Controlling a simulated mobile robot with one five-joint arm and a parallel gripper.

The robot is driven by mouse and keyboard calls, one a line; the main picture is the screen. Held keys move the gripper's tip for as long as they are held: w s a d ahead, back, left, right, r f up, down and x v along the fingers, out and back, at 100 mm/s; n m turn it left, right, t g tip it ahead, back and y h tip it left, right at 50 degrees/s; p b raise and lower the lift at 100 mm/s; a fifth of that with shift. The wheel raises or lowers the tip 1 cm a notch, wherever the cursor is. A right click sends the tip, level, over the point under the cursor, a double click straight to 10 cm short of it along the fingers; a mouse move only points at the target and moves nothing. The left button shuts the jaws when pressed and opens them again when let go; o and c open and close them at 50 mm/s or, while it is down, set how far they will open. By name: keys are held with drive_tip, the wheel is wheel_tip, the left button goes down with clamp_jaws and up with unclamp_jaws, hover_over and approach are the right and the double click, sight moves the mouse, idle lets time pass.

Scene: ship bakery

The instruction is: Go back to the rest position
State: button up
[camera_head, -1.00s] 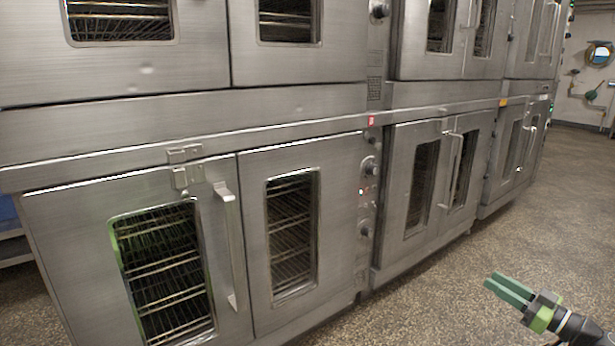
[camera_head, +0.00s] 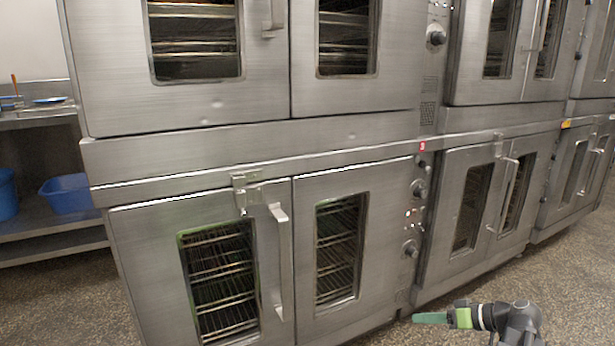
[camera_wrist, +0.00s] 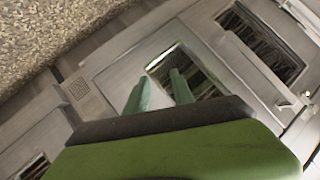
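My gripper (camera_head: 430,318) is at the lower right of the head view, in front of the steel ovens and low over the floor. Its green fingers point left there. In the wrist view my gripper (camera_wrist: 160,80) shows two green fingers set apart with nothing between them. Beyond the fingertips is an oven door with a window (camera_wrist: 199,87). No loose object is held or touched.
Stacked steel ovens (camera_head: 260,125) fill the middle and right, their lower doors shut. A door handle (camera_head: 278,260) juts out. At left a steel shelf (camera_head: 50,246) bears a blue bin (camera_head: 68,194). Speckled floor (camera_head: 70,305) is clear at lower left.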

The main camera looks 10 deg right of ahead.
drive_tip(key=w+a+r+m+g+h+p, duration=0.1)
drive_tip(key=a+g+h+p, duration=0.4)
drive_tip(key=a, duration=1)
drive_tip(key=w+a+g+h+p, duration=0.1)
drive_tip(key=a+g+h+p, duration=0.45)
drive_tip(key=a, duration=0.85)
wheel_tip(320, 180, up, 38)
drive_tip(key=t+y+p, duration=0.1)
drive_tip(key=y+p, duration=0.1)
drive_tip(key=p, duration=3.7)
drive_tip(key=shift+s+a+m, duration=0.15)
drive_tip(key=shift+a+m, duration=0.15)
drive_tip(key=shift+t, duration=0.25)
